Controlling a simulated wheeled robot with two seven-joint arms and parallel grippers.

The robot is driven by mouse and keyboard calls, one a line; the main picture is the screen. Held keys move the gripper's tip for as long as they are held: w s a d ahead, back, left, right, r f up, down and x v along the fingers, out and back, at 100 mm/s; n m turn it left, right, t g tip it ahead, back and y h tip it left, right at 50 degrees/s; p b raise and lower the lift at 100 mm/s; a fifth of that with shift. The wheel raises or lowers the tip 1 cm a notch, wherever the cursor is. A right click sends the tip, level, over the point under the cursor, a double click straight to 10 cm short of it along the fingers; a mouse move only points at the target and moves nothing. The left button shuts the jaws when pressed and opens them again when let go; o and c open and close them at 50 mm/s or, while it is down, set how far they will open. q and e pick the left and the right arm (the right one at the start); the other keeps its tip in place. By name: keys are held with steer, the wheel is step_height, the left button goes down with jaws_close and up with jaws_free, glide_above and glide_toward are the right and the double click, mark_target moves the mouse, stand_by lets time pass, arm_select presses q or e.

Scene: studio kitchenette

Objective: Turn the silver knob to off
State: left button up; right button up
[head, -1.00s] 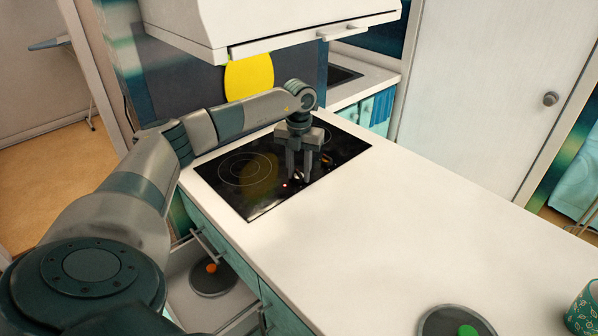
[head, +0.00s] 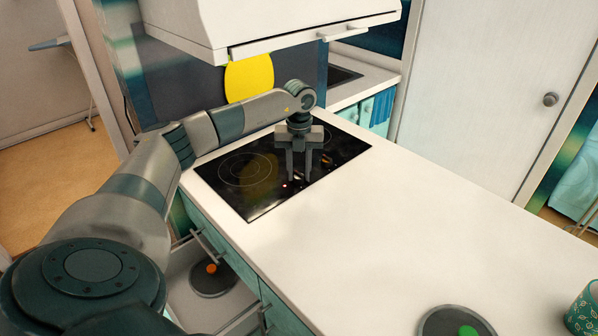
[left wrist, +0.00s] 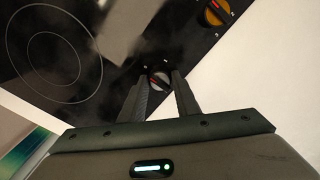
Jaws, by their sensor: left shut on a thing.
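The silver knob (left wrist: 159,81) sits on the black cooktop (head: 229,192), near the edge beside the white counter. In the left wrist view it shows between my two fingers, with a red mark on its top. My left gripper (head: 299,179) points down over the cooktop and is shut on the knob; it also shows in the left wrist view (left wrist: 161,84). In the head view the fingers mostly hide the knob. A small red light (head: 285,186) glows on the cooktop next to it. My right gripper is not in view.
An orange knob (left wrist: 215,13) is further along the same cooktop edge. A white range hood (head: 270,25) hangs above the cooktop. The white counter (head: 400,220) is clear in its middle. An open drawer with a pan (head: 213,282) is below left.

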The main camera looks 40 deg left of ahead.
arm_select(q)
steer(key=o, duration=1)
steer(key=shift+o, duration=0.2)
steer(key=shift+r, duration=0.1)
